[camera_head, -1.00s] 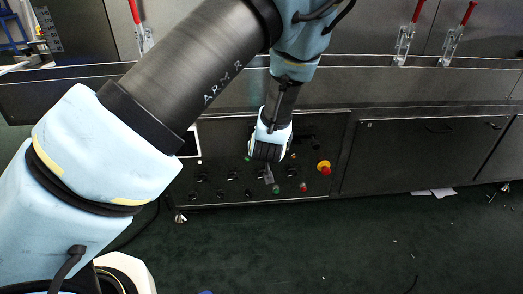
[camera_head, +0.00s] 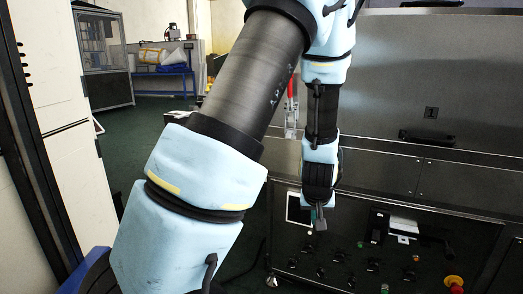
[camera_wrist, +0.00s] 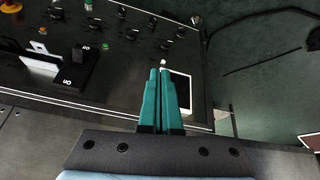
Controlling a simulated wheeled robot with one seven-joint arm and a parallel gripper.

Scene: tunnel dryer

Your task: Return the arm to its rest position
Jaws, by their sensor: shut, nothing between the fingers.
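My gripper (camera_head: 319,222) hangs at the end of my bent arm, in front of the dryer's control panel (camera_head: 345,262). In the wrist view its two teal fingers (camera_wrist: 160,72) lie side by side, shut, with nothing between them. The fingertips appear close to a white-framed screen (camera_wrist: 181,92) on the panel, which also shows in the head view (camera_head: 298,209). I cannot tell whether they touch the panel. My arm's upper links fill the middle of the head view.
The panel carries several knobs, green and red buttons, black switches (camera_wrist: 80,67) and a red emergency button on yellow (camera_head: 454,283). Steel dryer panels (camera_head: 460,195) stand at the right. A blue bench (camera_head: 165,70) stands far back; dark green floor (camera_head: 140,125) lies open at the left.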

